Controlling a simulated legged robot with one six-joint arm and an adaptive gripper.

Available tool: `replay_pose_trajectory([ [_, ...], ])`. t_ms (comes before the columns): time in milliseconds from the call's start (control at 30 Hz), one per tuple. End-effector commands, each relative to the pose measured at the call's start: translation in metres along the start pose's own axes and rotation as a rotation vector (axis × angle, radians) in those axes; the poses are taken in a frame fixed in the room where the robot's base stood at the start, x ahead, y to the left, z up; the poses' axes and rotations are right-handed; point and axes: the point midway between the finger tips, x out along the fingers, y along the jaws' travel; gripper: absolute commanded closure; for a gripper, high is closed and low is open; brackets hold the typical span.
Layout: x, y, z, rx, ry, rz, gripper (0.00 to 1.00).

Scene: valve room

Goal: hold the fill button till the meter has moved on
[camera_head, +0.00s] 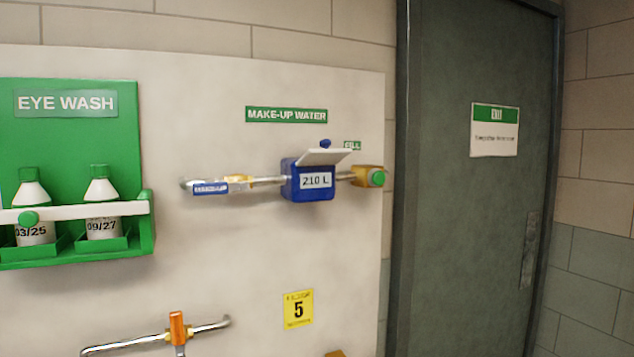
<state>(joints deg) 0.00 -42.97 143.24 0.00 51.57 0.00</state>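The fill button is a round green button (377,178) on a yellow-orange housing at the right end of the make-up water pipe. A small green label (352,146) that seems to read "FILL" is above it. The meter (309,182) is a blue box left of the button, with its pale lid (323,156) raised. Its display (315,180) reads "210 L". A green "MAKE-UP WATER" sign (286,115) is above the meter. My gripper is not in view, and nothing touches the button.
A green eye wash station (120,135) with two bottles is on the left. Below are a pipe with an orange valve handle (177,327) and a yellow sign marked 5 (298,309). A dark green door (440,220) is at right. The space before the button looks clear.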

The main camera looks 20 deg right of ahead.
Motion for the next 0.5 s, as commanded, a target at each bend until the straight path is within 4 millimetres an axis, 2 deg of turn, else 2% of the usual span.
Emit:
replay_pose_trajectory([
  [167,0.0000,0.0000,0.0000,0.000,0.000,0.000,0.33],
  [267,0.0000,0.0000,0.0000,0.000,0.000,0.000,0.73],
  [300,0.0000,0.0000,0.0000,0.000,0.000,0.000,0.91],
  [333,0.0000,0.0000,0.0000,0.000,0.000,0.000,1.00],
  [500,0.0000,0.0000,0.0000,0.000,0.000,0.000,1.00],
])
